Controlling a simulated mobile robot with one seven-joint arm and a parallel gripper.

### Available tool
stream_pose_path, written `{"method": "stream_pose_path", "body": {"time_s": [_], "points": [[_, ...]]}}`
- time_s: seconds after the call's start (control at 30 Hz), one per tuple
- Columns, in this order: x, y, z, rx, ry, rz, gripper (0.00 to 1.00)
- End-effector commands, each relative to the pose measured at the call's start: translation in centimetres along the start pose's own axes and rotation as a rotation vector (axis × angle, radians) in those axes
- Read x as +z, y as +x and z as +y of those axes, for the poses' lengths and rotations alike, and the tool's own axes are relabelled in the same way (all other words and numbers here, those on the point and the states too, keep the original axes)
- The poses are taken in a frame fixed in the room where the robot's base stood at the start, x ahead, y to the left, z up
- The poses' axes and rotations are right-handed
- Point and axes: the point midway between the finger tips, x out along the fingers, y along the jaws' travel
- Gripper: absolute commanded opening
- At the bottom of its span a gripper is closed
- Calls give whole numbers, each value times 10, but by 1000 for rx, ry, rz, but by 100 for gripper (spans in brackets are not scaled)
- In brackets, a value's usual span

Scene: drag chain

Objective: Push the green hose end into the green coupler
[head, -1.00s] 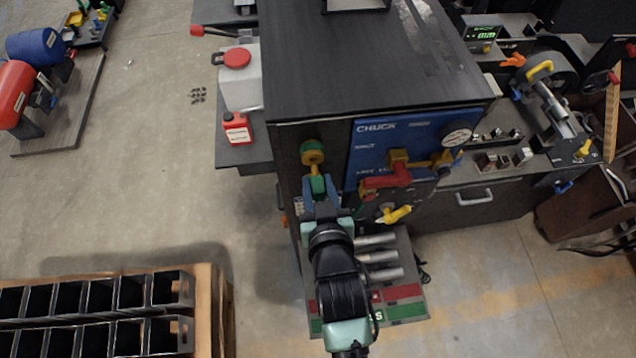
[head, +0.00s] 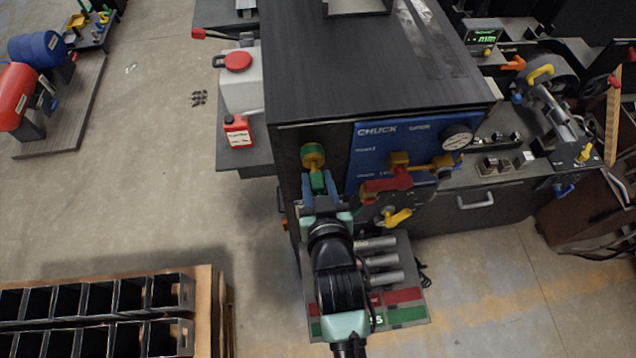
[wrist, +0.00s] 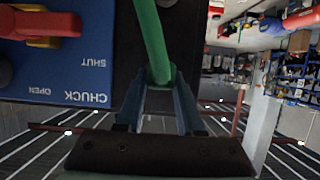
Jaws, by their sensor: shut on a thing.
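The green coupler (head: 313,155), a green ring with a brass-yellow front, sits on the dark front panel of the machine, left of the blue CHUCK plate. My gripper (head: 319,188) is just below and in front of it, with its blue fingers shut on the green hose end (head: 317,179). The hose end is very close to the coupler's brass part; I cannot tell whether they touch. In the wrist view the green hose (wrist: 150,35) runs down to the green end (wrist: 162,76) between my fingers (wrist: 163,90). The coupler does not show there.
A tray with grey cylinders (head: 380,262) lies under my arm.

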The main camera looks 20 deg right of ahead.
Motion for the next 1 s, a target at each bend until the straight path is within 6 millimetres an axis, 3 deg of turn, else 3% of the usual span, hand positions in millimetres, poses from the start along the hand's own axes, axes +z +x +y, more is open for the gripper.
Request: {"method": "stream_pose_path", "body": {"time_s": [0.97, 1.0], "points": [[-9, 19, 0, 0, -1, 2, 0], [-9, 19, 0, 0, -1, 2, 38]]}}
